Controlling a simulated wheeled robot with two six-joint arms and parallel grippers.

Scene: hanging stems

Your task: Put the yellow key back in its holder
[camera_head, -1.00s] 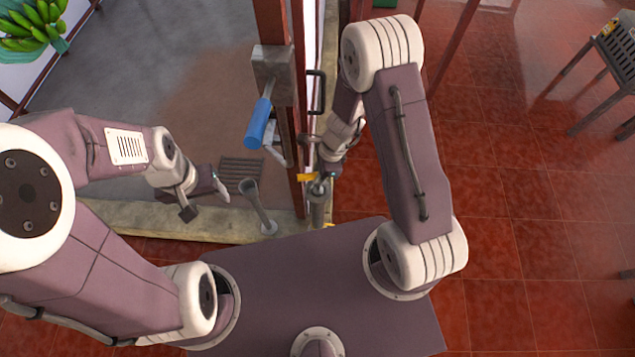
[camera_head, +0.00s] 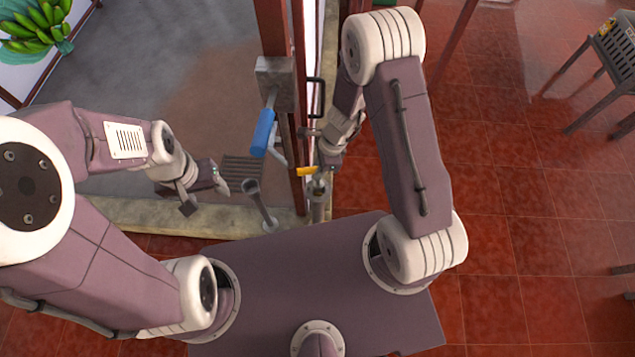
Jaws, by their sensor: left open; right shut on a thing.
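The yellow key (camera_head: 306,171) shows as a small yellow bar at the tip of my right gripper (camera_head: 322,172). That gripper is shut on it, just above the top of a short grey upright post (camera_head: 317,197). I cannot tell whether the key touches the post. The rest of the key is hidden by the gripper or too small to make out. Which post is the key's holder is not clear.
A blue handle (camera_head: 263,133) sticks out from a grey box (camera_head: 275,83) on a reddish-brown upright beam, close left of my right gripper. A low stone kerb (camera_head: 170,218) runs in front. A grey metal table (camera_head: 603,85) stands far right; red tiled floor there is open.

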